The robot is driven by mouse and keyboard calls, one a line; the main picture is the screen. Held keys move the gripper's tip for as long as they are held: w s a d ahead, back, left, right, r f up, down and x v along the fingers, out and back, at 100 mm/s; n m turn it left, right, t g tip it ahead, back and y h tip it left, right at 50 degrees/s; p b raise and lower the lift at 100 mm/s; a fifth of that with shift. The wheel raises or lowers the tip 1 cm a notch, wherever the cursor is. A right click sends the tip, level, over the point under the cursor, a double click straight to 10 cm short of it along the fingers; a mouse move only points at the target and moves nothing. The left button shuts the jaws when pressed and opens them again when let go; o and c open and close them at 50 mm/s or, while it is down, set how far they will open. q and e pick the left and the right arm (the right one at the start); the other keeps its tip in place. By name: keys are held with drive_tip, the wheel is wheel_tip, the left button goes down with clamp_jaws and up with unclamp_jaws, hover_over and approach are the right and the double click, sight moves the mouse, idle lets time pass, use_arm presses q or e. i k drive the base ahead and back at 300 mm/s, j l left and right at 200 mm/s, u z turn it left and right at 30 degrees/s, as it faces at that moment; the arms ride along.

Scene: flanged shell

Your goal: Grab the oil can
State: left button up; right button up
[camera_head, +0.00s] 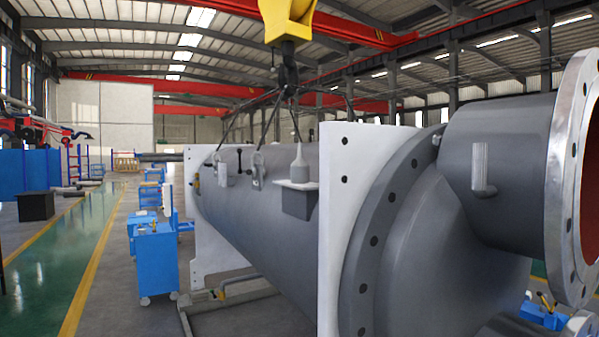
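A pale grey can with a long thin spout (299,170), which looks like the oil can, stands upright on a small light shelf (296,186) against the side of the big grey shell (260,215). The spout points up in front of the shell and the dark lifting legs behind. Neither of my grippers is in view.
A white flange plate (343,230) stands just right of the shelf, with a large pipe flange (578,180) farther right. A yellow crane hook (290,20) hangs above. Blue carts (155,262) stand left; the green floor lane (60,260) is mostly clear.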

sight(298, 168)
drive_tip(key=i+j+z, duration=0.2)
drive_tip(key=i+j, duration=0.2)
drive_tip(key=i+j+z, duration=0.2)
drive_tip(key=i+j, duration=0.25)
drive_tip(key=i+j+z, duration=0.2)
drive_tip(key=i+j, duration=0.15)
drive_tip(key=j, duration=0.2)
drive_tip(key=i+j+z, duration=0.2)
drive_tip(key=i+j, duration=0.15)
drive_tip(key=j, duration=0.25)
drive_tip(key=i+j+z, duration=0.15)
drive_tip(key=i+j, duration=0.15)
drive_tip(key=j, duration=0.35)
drive_tip(key=i+j+z, duration=0.2)
drive_tip(key=j, duration=0.45)
drive_tip(key=i+j+z, duration=0.2)
drive_tip(key=j, duration=0.55)
drive_tip(key=i+j+z, duration=0.2)
drive_tip(key=j, duration=0.5)
